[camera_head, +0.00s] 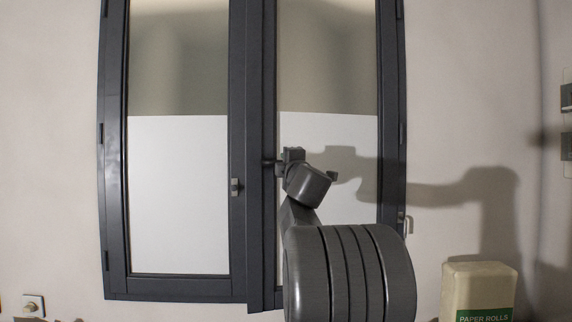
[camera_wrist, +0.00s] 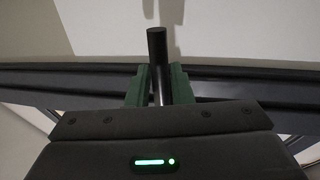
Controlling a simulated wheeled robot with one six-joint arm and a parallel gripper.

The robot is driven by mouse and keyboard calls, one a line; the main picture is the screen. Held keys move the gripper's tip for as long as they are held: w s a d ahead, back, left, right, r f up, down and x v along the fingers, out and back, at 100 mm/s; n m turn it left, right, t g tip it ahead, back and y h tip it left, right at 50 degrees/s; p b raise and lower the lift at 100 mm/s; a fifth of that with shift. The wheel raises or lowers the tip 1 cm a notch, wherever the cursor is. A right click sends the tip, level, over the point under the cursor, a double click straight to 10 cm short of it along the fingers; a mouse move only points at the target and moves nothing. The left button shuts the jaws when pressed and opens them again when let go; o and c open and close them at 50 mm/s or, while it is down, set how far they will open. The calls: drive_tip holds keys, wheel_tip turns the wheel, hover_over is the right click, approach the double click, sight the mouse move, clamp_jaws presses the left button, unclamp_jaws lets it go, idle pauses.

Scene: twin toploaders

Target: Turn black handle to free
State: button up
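The black handle (camera_wrist: 157,60) shows in the wrist view as a round dark bar between the two green fingers of my gripper (camera_wrist: 160,84). The fingers lie close against both sides of it, and its end sticks out past them. In the head view my gripper (camera_head: 292,156) is at the middle stile of the dark-framed window (camera_head: 255,215), beside the right pane. Only a small dark piece of the handle (camera_head: 268,163) shows there, left of the gripper. My gripper and wrist hide the rest, so its angle is hard to tell.
A small grey latch (camera_head: 235,187) is on the left window part. Another light fitting (camera_head: 404,223) is at the right frame edge. A paper rolls box (camera_head: 480,288) stands at the lower right.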

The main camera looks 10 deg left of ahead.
drive_tip(key=shift+o, duration=0.8)
drive_tip(key=shift+s, duration=0.15)
drive_tip(key=b+v, duration=0.2)
drive_tip(key=v, duration=1.1)
drive_tip(key=shift+s+d+b, duration=0.2)
drive_tip(key=shift+b, duration=0.1)
drive_tip(key=shift+w+f, duration=0.1)
drive_tip(key=p+x, duration=0.2)
drive_tip(key=x, duration=1.1)
drive_tip(key=shift+w+a+p, duration=0.2)
drive_tip(key=shift+w+p, duration=0.05)
drive_tip(key=shift+p, duration=0.05)
